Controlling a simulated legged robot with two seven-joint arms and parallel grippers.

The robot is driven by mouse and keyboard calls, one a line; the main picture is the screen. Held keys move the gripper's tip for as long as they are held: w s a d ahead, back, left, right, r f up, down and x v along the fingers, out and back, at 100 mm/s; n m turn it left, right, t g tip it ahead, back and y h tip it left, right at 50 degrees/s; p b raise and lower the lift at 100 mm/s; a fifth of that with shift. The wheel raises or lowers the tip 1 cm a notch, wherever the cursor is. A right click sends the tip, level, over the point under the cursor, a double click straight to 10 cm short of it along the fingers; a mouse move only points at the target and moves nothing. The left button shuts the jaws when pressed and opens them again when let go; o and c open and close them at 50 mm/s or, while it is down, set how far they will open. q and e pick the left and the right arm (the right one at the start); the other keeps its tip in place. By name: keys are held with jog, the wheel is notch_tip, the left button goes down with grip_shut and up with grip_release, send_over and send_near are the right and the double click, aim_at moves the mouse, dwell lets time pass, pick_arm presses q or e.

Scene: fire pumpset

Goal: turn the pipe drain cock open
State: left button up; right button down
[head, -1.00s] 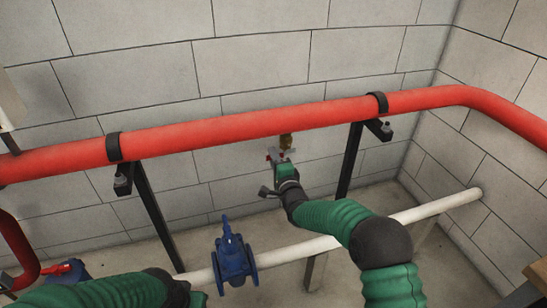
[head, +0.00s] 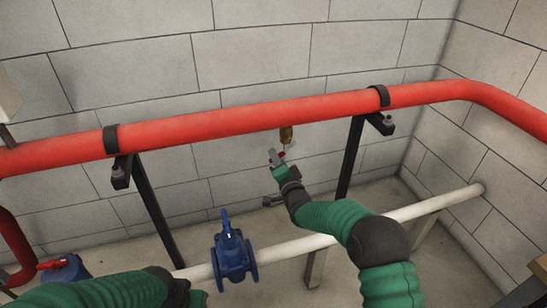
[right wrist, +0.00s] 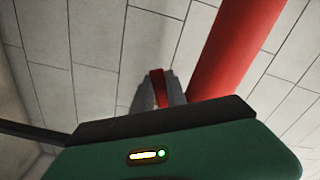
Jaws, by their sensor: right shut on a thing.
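The drain cock has a brass body (head: 286,134) that hangs under the red pipe (head: 240,124), between the two pipe brackets. My right gripper (head: 277,157) is just below the brass body. In the right wrist view its grey fingers (right wrist: 158,92) are shut on the red handle (right wrist: 157,76), which shows as a narrow red strip between them. In the head view the fingers cover most of the handle. My left arm comes in at the lower left, and its gripper is not visible.
A white pipe (head: 300,243) with a blue valve (head: 232,255) runs low in front. Black supports (head: 155,210) hold the red pipe. The block wall (head: 260,60) is close behind. Another blue valve with a red handle (head: 52,265) stands at the lower left.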

jog(key=w+d+f+n+b, duration=0.2)
jog(key=d+n, duration=0.4)
jog(key=n, duration=0.6)
jog(key=shift+f+b, duration=0.35)
jog(key=shift+f, duration=0.05)
jog(key=shift+w+d+n, duration=0.1)
jog(key=shift+d+n, duration=0.05)
jog(key=shift+n, duration=0.15)
jog(key=c, duration=1.4)
grip_release()
jog(key=shift+o, duration=0.3)
jog(key=shift+f, duration=0.25)
jog(key=p+v, duration=0.4)
jog(key=v, duration=1.3)
